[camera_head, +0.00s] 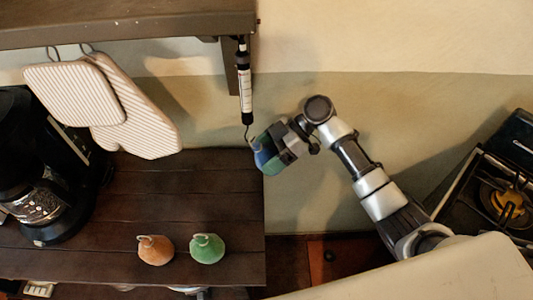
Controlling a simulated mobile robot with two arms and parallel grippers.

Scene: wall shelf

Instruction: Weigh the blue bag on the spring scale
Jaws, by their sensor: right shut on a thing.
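The spring scale (245,88) hangs upright from the shelf, with a white marked tube and a thin dark hook at its lower end. My right gripper (274,150) is shut on the blue bag (263,158), holding it in the air just right of and below the hook. The gripper hides part of the bag. I cannot tell whether the bag's loop touches the hook. A brown bag (155,250) and a green bag (207,249), each with a loop on top, stand on the table's front part. My left gripper is not in view.
The wall shelf (120,22) runs above the dark wooden table (90,262). A striped pot holder (75,92) and oven mitt (140,130) hang at its left. A black coffee maker (40,170) stands left. A stove (490,195) is at right. The table's middle is clear.

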